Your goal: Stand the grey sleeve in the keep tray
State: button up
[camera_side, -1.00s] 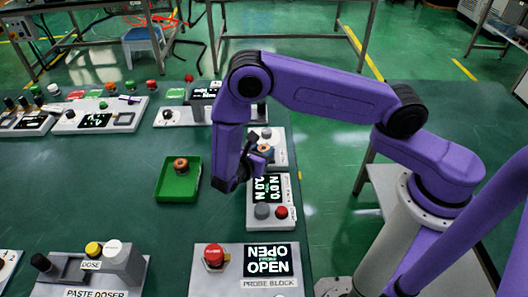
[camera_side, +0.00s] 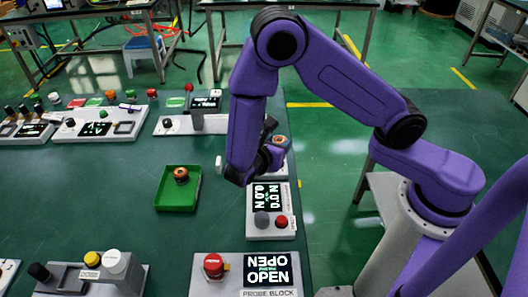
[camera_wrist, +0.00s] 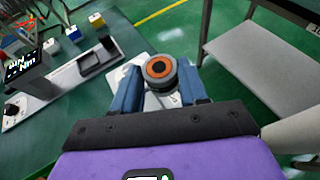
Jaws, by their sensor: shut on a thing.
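My gripper (camera_wrist: 160,90) is shut on a round grey sleeve (camera_wrist: 159,69) with an orange ring inside its top. A blue finger lies on each side of it in the wrist view. In the side view the sleeve's orange top (camera_side: 281,141) shows beside my gripper (camera_side: 272,142), over the far end of the panels at the table's right edge. I cannot tell whether its base touches a panel. The green keep tray (camera_side: 165,201) lies to the left of my gripper, apart from it. A similar orange-topped dark part (camera_side: 181,175) stands in its far half.
A panel with a display and knobs (camera_side: 285,228) lies right of the tray. The probe block (camera_side: 235,270) and paste doser (camera_side: 75,280) are in front. Several panels (camera_side: 120,128) line the back. A small pale thing (camera_side: 219,163) shows left of my arm. Table left of the tray is clear.

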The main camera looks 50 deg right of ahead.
jog(key=s+d+r, duration=0.2)
jog(key=s+r, duration=0.2)
jog(key=s, duration=0.5)
jog(key=n+t+y, duration=0.6)
jog(key=n+t, duration=0.2)
jog(key=n, duration=0.1)
send_over(175, 198)
jog(key=s, duration=0.4)
notch_tip(175, 198, down, 10)
jog(key=shift+a+f, duration=0.1)
jog(key=shift+a, duration=0.05)
jog(key=shift+w+a+f, duration=0.3)
jog(key=shift+w+f, duration=0.15)
jog(key=shift+f, duration=1.65)
jog(key=shift+f, duration=0.2)
jog(key=o, duration=1.2)
jog(key=shift+y, duration=0.3)
